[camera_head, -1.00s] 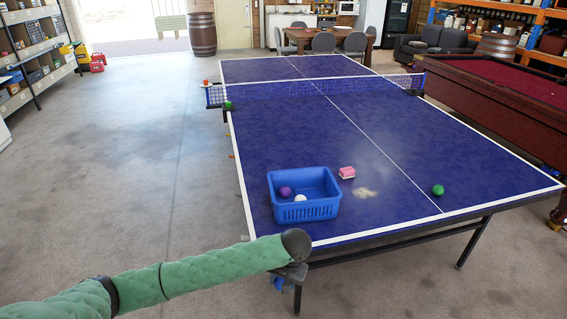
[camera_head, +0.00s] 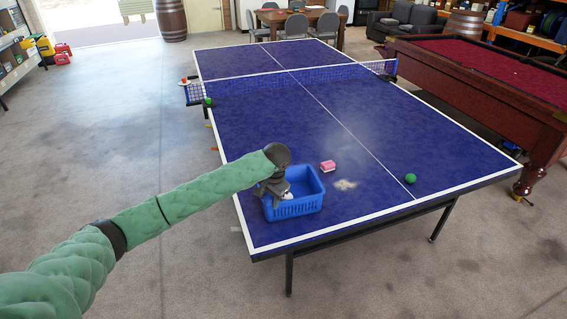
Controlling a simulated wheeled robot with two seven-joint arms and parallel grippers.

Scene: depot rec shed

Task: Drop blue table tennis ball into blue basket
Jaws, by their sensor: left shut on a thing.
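The blue basket (camera_head: 300,207) stands on the near left part of the blue table tennis table. A white ball (camera_head: 288,196) shows inside it. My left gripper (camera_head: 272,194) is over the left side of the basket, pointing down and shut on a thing. The held thing is hidden now; a blue bit showed at the fingers earlier, fitting the blue table tennis ball. I cannot tell how far the fingertips are from the basket's rim. My right gripper is not in view.
The table tennis table (camera_head: 330,215) has a net (camera_head: 300,80) across it. A pink box (camera_head: 328,167), a pale patch (camera_head: 345,184) and a green ball (camera_head: 411,179) lie right of the basket. Another green ball (camera_head: 208,101) is near the net. A pool table (camera_head: 480,75) stands at right.

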